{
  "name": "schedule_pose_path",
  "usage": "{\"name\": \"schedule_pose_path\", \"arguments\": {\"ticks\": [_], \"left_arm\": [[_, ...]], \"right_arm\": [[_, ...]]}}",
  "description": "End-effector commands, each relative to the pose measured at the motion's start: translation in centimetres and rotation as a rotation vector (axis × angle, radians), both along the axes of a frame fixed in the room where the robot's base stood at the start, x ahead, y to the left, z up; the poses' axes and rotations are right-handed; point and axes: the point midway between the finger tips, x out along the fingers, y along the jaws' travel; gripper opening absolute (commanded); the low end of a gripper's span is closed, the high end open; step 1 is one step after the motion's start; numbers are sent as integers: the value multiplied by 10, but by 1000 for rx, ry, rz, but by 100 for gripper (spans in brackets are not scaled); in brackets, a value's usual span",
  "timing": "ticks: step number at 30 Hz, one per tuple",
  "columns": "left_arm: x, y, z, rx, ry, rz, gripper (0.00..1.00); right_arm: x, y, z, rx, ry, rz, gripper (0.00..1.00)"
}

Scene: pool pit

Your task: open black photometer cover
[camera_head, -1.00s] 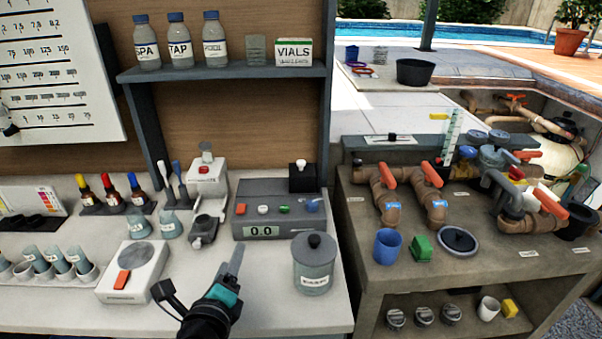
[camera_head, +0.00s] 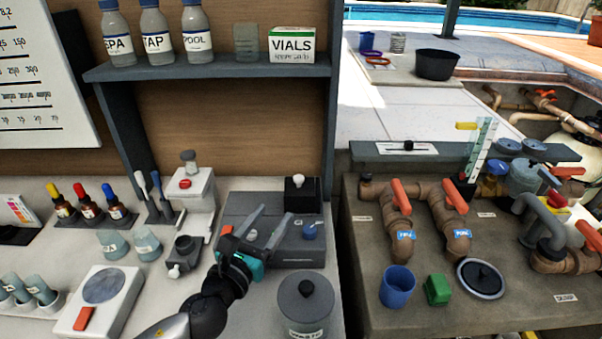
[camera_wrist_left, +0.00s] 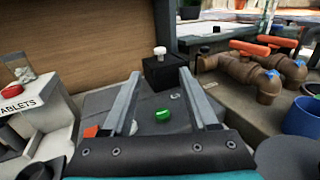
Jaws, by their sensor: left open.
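The black photometer cover (camera_head: 299,194) is a dark block with a white knob (camera_head: 298,180) on top, sitting at the back right of the grey photometer (camera_head: 236,204). In the left wrist view the cover (camera_wrist_left: 161,76) is upright and closed, straight ahead beyond the fingertips. My left gripper (camera_head: 273,219) is open and empty, with its two fingers over the photometer's panel, short of the cover and not touching it. In the left wrist view a green button (camera_wrist_left: 163,115) shows between the fingers. The photometer's display is hidden behind the gripper in the head view. My right gripper is not in view.
A lidded grey jar (camera_head: 306,302) stands in front of the photometer, close to my left arm. The tablet dispenser (camera_head: 188,190) stands left of it. A shelf (camera_head: 220,70) with bottles hangs above. The pipe bench (camera_head: 365,240) is to the right.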

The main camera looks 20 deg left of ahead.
Motion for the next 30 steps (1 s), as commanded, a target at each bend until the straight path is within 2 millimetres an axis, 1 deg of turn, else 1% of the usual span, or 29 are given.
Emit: {"name": "schedule_pose_path", "arguments": {"ticks": [1,3,5,8,16,21,24,30], "left_arm": [[6,-1,2,0,-3,0,60],[16,-2,2,-1,-4,1,60],[24,-2,2,-2,-3,1,60],[39,-4,2,-2,-4,2,60],[80,-8,2,-2,-4,3,60],[106,-12,1,-3,-3,2,60],[120,-14,1,-3,-3,1,60],[137,-15,1,-2,-2,1,60]], "right_arm": [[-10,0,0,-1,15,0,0],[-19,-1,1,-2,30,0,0],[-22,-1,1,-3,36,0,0],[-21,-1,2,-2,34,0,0],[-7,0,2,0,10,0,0],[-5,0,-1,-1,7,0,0],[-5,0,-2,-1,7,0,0],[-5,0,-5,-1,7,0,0]]}}
